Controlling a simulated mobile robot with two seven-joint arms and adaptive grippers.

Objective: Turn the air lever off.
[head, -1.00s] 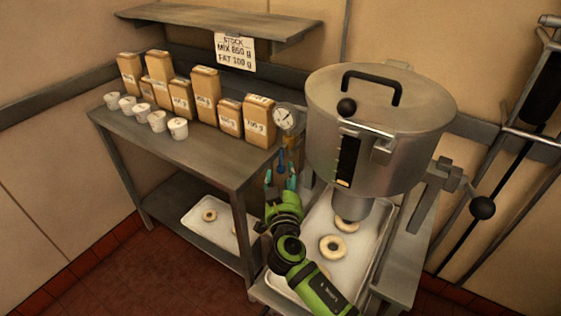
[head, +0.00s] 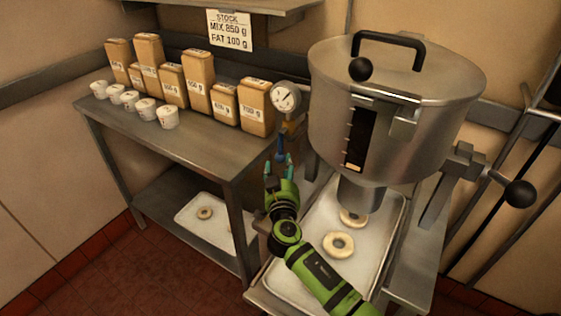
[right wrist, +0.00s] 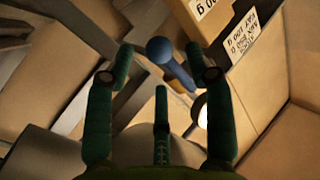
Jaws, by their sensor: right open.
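The air lever is a small blue handle (head: 281,145) below the round pressure gauge (head: 286,97), left of the big steel hopper. In the right wrist view the lever shows as a blue rounded knob on a stem (right wrist: 170,60), between and beyond my fingertips. My right gripper (head: 278,168) is open, just below the lever, with its fingers pointing up at it. In the right wrist view the gripper (right wrist: 160,78) has nothing between its fingers; I cannot tell whether it touches the lever. My left gripper is not in view.
The steel hopper (head: 395,110) stands close right of the gripper, above a tray (head: 388,250) with dough rings. A metal table (head: 190,150) at left holds cartons (head: 197,82) and white cups (head: 168,116). A black ball handle (head: 520,193) sticks out at right.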

